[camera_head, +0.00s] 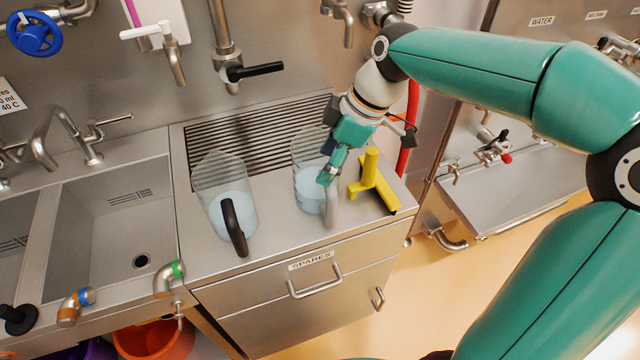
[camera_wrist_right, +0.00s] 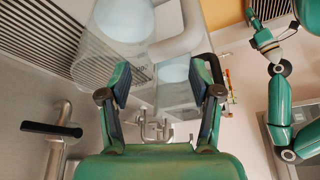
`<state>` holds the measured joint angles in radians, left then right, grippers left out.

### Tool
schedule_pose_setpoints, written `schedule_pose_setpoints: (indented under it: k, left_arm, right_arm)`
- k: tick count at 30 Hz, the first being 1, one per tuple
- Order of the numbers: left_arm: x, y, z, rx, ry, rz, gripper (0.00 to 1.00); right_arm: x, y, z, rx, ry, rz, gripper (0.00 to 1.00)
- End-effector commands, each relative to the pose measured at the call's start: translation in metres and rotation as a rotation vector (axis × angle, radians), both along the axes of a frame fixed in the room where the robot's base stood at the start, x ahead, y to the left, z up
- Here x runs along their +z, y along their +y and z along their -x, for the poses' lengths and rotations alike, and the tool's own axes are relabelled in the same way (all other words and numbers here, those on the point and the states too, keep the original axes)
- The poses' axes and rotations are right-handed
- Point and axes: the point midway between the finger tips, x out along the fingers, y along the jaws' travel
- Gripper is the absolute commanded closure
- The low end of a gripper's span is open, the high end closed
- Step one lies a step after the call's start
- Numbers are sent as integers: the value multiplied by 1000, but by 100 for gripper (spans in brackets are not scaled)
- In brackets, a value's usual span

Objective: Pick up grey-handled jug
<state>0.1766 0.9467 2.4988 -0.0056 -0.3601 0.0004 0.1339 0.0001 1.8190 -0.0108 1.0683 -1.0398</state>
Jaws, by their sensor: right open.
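The grey-handled jug (camera_head: 306,178) is clear, holds pale blue liquid and stands upright on the steel counter. Its grey handle (camera_head: 331,204) faces the counter's front edge. My right gripper (camera_head: 328,175) is open at the jug, on its handle side, with its fingers pointing down. In the right wrist view, the pale handle (camera_wrist_right: 181,38) shows beyond and between the two open fingertips (camera_wrist_right: 160,75), with nothing gripped. Whether a finger touches the jug cannot be told.
A second clear jug (camera_head: 226,190) with a black handle stands to the left. A yellow three-armed object (camera_head: 372,182) stands close on the right. A slatted drain grille (camera_head: 255,138) and steel wall are behind. A sink (camera_head: 120,215) is further left.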

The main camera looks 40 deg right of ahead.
Motion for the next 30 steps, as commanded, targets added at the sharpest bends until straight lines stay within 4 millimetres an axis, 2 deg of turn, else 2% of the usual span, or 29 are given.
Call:
schedule_pose_setpoints:
  k: [9, 18, 27, 29, 30]
  left_arm:
    - [9, 0, 0, 0, 0, 0, 60]
    - [9, 0, 0, 0, 0, 0, 60]
    - [9, 0, 0, 0, 0, 0, 60]
    - [9, 0, 0, 0, 0, 0, 60]
    - [9, 0, 0, 0, 0, 0, 60]
  right_arm:
    - [-37, 15, -10, 0, 3, 0, 37]
    - [-41, 16, -11, -1, 0, 0, 38]
    - [-41, 16, -11, -1, 0, 0, 88]
    - [-41, 15, -11, -1, 0, 0, 98]
    - [-41, 15, -11, -1, 1, 1, 100]
